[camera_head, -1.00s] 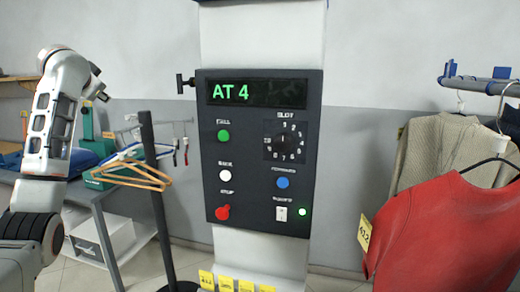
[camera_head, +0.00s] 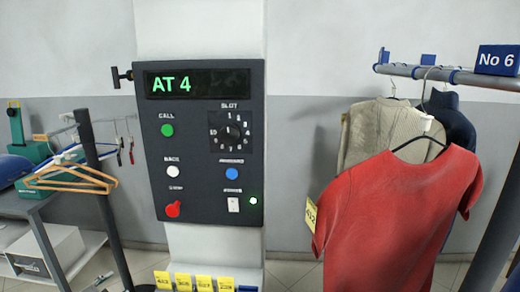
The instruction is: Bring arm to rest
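Neither of my grippers shows in the head view now, and no part of my arms is visible. The dark control panel (camera_head: 205,142) on the white column faces me. Its display (camera_head: 197,83) reads "AT 4" in green. It carries a green button (camera_head: 167,130), a white button (camera_head: 173,171), a red button (camera_head: 173,209), a blue button (camera_head: 232,174), a slot dial (camera_head: 231,132) and a white switch (camera_head: 234,204) with a lit green lamp beside it.
A red shirt (camera_head: 395,215) with a yellow tag, a beige garment (camera_head: 385,130) and a dark one hang from the rail (camera_head: 420,72) at right, near the "No 6" sign (camera_head: 497,60). Wooden hangers (camera_head: 70,178) hang at left beside a dark post. Yellow tags line the column's foot.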

